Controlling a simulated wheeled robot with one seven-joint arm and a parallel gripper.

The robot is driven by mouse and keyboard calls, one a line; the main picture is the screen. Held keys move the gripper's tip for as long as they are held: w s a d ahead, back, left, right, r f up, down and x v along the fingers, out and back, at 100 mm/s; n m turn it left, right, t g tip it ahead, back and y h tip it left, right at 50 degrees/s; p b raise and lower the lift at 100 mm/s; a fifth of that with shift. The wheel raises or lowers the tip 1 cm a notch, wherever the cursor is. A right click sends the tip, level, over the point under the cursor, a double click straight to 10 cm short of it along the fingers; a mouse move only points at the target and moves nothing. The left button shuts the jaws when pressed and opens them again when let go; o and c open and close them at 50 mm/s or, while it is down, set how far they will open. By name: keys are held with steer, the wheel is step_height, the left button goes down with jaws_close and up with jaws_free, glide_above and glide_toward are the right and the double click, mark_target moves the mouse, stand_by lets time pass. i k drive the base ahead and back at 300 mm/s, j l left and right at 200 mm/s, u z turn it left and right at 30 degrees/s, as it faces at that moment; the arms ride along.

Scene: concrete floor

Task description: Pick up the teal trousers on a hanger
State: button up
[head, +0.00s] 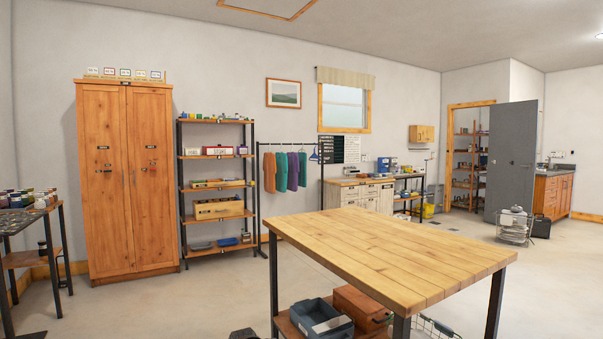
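Several garments hang on a dark clothes rack (258,205) against the back wall. From left to right they are an orange one (269,172), a teal one (281,173), a purple one (292,171) and a narrow green-teal one (302,169). They are too small and too far off to tell which are trousers. An empty-looking blue hanger (314,156) hangs at the right end of the rail. My gripper is not in view.
A large wood-topped table (390,250) fills the front right, with a grey bin (321,320) on its lower shelf. Metal shelves (218,185) and a wooden cabinet (127,180) stand left of the rack.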

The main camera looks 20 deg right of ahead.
mark_target(303, 156)
steer(key=u, duration=0.55)
steer(key=i+z, duration=0.2)
steer(key=i, duration=0.55)
steer(key=i+j+z, duration=0.15)
steer(key=i, duration=1.5)
steer(key=i+z, duration=0.15)
steer(key=i, duration=1.65)
steer(key=i+j+z, duration=0.1)
steer(key=i, duration=0.8)
steer(key=i+z, duration=0.75)
steer(key=i+j+z, duration=0.2)
steer(key=i+z, duration=0.2)
steer(key=i+l+z, duration=0.2)
steer(key=z, duration=0.3)
steer(key=i+z, duration=0.75)
steer(key=z, duration=0.2)
steer(key=i+j+z, duration=0.2)
steer(key=i, duration=1.45)
steer(key=i+z, duration=0.2)
steer(key=i, duration=0.4)
steer(key=i+z, duration=0.2)
steer(key=i, duration=0.4)
steer(key=i+j+z, duration=0.1)
steer(key=i+z, duration=0.15)
steer(key=i, duration=0.35)
